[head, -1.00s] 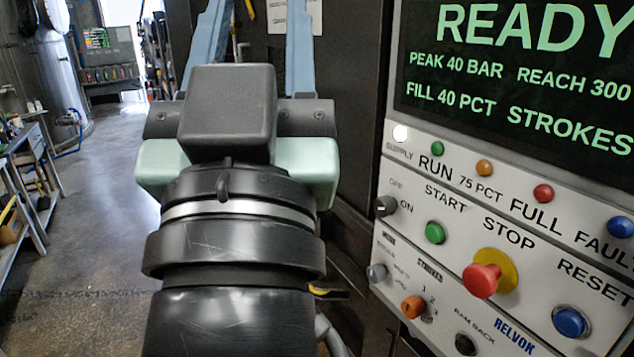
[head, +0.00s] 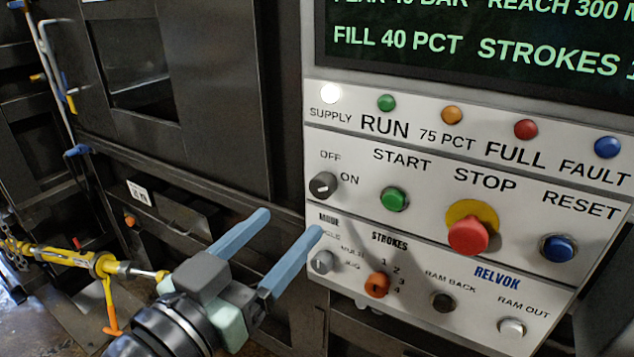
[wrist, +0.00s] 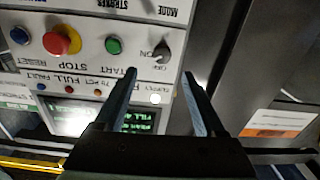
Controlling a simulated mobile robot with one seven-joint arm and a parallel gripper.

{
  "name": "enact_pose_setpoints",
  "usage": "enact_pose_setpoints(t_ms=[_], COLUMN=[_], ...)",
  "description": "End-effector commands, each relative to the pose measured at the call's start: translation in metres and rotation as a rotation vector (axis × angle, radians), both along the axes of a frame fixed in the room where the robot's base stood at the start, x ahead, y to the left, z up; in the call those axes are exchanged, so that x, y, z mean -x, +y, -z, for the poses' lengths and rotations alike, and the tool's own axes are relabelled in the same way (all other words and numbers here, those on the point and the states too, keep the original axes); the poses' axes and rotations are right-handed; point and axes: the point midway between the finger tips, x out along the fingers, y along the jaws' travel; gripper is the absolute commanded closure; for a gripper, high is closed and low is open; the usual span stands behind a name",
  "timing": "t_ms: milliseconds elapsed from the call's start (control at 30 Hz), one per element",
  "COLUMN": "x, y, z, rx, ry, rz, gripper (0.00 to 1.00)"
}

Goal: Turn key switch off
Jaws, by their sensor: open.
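The key switch (head: 323,185) is a small dark round knob with OFF and ON labels at the left edge of the white control panel. In the wrist view the switch (wrist: 161,51) is upside down, just beyond and between the fingertips. Which label it points to is too small to tell. My gripper (head: 290,224) has two blue fingers, spread apart and empty, left of and below the switch in the head view. It also shows in the wrist view (wrist: 158,74). The fingers appear apart from the switch.
The white SUPPLY lamp (head: 331,93) is lit above the switch. The green START button (head: 394,199), red STOP button (head: 468,236) and MODE knob (head: 322,262) are close by. A yellow bar (head: 75,257) lies at left. Dark machine doors stand left of the panel.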

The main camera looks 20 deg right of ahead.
Motion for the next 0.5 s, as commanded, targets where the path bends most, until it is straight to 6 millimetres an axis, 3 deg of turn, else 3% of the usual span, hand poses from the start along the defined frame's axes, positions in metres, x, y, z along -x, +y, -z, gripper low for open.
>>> enact_pose_setpoints(t_ms=[200, 500], x=[-0.030, -0.057], y=[-0.038, -0.069], z=[-0.005, -0.003], rx=[0.000, 0.001], ry=[0.001, -0.001], rz=[0.003, -0.001], gripper=[0.28, 0.28])
